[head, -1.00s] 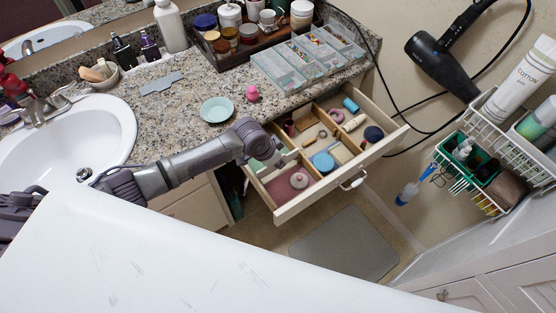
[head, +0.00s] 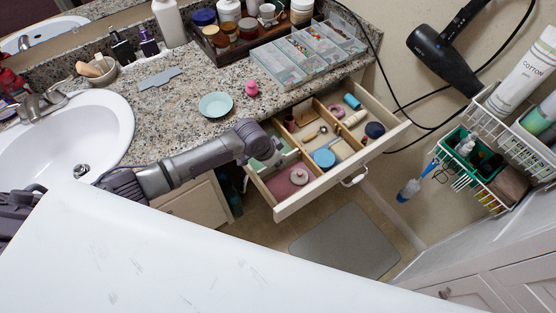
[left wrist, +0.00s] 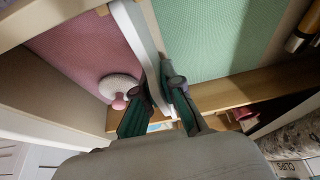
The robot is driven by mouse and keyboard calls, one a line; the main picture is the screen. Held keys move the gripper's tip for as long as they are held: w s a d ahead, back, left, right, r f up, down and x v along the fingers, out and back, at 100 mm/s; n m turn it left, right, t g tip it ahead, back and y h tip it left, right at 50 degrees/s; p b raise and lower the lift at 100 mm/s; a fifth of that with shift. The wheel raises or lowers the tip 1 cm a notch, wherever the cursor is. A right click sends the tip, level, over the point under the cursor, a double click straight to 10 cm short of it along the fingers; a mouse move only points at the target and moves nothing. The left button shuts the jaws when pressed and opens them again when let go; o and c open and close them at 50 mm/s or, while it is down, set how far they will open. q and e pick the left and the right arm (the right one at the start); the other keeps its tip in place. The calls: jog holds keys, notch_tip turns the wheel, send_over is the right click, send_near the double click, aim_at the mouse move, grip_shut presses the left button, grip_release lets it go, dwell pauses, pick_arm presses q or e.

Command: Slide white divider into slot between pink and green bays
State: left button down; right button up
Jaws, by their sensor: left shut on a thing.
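The open drawer (head: 325,188) has a pink bay (head: 280,187) at its near left and a green bay (head: 268,150) behind it. My left gripper (left wrist: 158,86) is over the boundary between these bays, shut on the white divider (left wrist: 141,38). In the left wrist view the divider runs between the pink bay (left wrist: 75,50) and the green bay (left wrist: 210,35). In the head view it shows as a pale strip (head: 286,160) by the gripper. Its lower edge is hidden, so I cannot tell whether it sits in the slot. My right gripper is out of view.
A white round item with a pink knob (left wrist: 119,88) lies in the pink bay, close to the left finger. The counter (head: 185,110) edge is behind my arm.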

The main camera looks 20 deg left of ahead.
pick_arm(q)
jog(key=shift+f, duration=0.25)
jog(key=c, duration=1.2)
grip_release()
jog(key=shift+c, duration=0.2)
jog(key=v, duration=1.2)
jog(key=shift+s, duration=0.1)
jog(key=shift+d, duration=0.15)
